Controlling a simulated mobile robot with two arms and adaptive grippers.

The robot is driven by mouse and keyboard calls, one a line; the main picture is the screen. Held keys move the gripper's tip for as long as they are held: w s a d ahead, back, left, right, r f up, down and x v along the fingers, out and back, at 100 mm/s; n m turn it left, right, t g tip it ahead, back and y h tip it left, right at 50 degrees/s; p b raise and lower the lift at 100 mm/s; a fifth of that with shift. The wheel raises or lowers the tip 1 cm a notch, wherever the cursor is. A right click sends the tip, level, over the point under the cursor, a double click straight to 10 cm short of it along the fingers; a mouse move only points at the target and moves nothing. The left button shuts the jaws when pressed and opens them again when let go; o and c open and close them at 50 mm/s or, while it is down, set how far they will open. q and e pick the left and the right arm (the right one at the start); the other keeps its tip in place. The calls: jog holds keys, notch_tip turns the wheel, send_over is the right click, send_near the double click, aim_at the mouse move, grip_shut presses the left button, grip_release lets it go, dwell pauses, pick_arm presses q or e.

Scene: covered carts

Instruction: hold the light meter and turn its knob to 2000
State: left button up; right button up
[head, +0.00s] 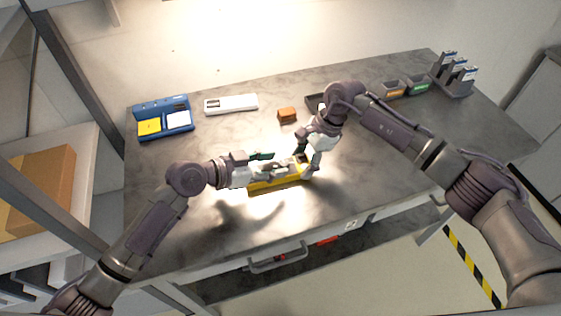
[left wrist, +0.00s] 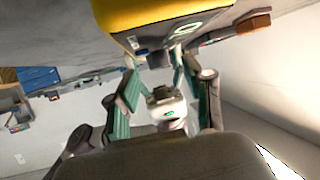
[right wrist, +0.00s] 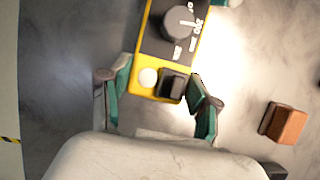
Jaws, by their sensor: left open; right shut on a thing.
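The light meter (head: 277,186), yellow with a dark face, is on or just above the table's middle; I cannot tell which. In the right wrist view its face (right wrist: 156,47) carries a round dark knob (right wrist: 174,27), whose white pointer line points right, toward partly legible markings. A white dome and a black block sit at its near end. My right gripper (right wrist: 160,75) is shut on the meter's near end, a finger on each side. My left gripper (head: 274,164) is open beside the meter; in the left wrist view the yellow body (left wrist: 175,14) lies just beyond its fingers.
Behind are a blue case (head: 176,104) with a yellow pad, a white device (head: 231,104) and a brown block (head: 287,115). Small bins (head: 418,86) and an upright holder (head: 457,76) stand at the back right. The table's front left is clear.

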aim_at(284, 164)
pick_arm(q)
jog(key=shift+x, duration=1.35)
grip_shut()
